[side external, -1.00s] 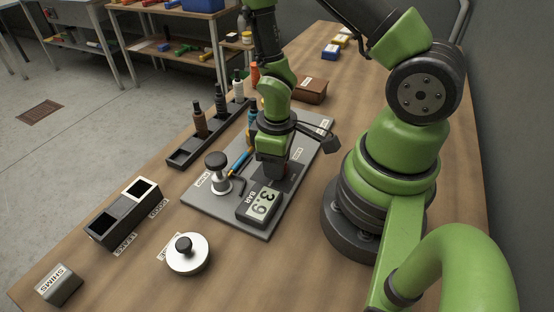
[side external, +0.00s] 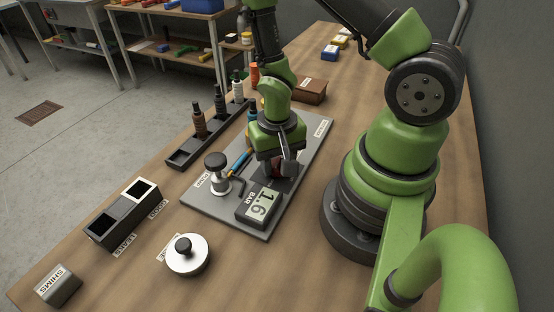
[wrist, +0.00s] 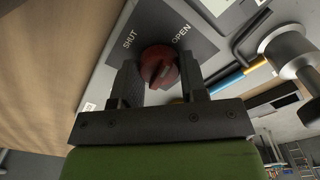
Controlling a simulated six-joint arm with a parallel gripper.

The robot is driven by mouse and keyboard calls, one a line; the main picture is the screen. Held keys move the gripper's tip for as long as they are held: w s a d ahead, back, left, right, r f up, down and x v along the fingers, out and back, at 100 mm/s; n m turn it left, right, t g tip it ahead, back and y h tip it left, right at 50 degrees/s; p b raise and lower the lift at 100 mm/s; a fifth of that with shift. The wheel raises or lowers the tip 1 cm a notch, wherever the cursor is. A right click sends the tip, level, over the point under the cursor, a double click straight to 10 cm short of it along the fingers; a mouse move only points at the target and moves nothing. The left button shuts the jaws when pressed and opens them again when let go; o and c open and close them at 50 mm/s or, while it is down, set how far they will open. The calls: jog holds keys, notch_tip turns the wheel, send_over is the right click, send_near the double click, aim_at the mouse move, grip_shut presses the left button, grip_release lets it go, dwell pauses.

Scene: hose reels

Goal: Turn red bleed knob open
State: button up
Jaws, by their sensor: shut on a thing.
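The red bleed knob (wrist: 160,62) sits on a grey plate between my two fingers in the wrist view. The printed words SHUT and OPEN stand beyond it, SHUT at left and OPEN at right. My gripper (wrist: 158,78) is shut on the knob, with one finger on each side. In the side view my gripper (side external: 281,165) points down at the plate and mostly hides the knob. The digital gauge (side external: 259,205) next to it reads 1.6 BAR.
A hand pump (side external: 217,174) with a black knob stands on the base plate (side external: 207,206) left of my gripper. A bottle rack (side external: 184,155), a two-slot box (side external: 104,231), a round silver lidded piece (side external: 188,258) and a SHIMS block (side external: 60,286) stand around the plate.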

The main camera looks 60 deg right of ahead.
aim_at(278, 161)
jog(key=shift+m, duration=1.2)
jog(key=o, duration=0.9)
notch_tip(278, 161, up, 10)
